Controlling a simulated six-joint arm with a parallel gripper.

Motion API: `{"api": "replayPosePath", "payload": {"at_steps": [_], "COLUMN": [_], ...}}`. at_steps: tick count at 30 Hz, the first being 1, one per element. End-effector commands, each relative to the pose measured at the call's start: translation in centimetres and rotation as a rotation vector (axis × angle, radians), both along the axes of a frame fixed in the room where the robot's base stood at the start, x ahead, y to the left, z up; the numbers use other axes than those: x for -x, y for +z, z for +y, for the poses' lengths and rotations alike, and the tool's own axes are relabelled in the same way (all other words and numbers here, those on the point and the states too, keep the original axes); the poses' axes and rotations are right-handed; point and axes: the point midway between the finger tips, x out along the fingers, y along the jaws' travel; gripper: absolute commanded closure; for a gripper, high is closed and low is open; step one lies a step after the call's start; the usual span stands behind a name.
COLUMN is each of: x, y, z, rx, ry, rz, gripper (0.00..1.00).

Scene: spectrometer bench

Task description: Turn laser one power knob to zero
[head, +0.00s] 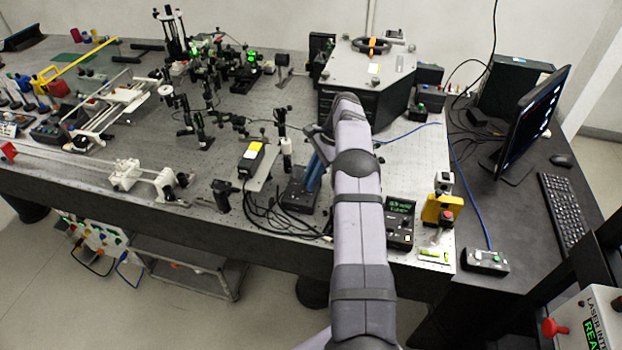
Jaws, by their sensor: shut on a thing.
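My gripper (310,184) reaches down over a dark control box (296,198) near the front middle of the optical bench. Its bluish fingers are shut on a small knob at the top of this box. The knob itself is hidden by the fingers, so its setting cannot be read. A second dark box with a lit green display (399,207) stands to the right of my arm. Its display text is too small to read surely. My arm hides part of the bench between the two boxes.
A black-and-yellow module (252,158) and looped black cables (275,215) lie left of the control box. A yellow block with a red button (446,212) stands at the bench's right corner. A large grey chamber (366,62) stands behind. Optics crowd the left.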

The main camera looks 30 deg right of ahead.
Motion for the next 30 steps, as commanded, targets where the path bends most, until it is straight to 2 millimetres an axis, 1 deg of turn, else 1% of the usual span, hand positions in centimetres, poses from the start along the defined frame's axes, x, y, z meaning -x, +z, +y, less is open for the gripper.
{"api": "replayPosePath", "payload": {"at_steps": [15,30], "x": [-0.11,-0.13], "y": [0.05,0.11], "z": [-0.04,-0.04], "rx": [0.001,0.002], "ry": [0.084,0.103], "rz": [-0.001,-0.002], "gripper": [1.00,1.00]}}
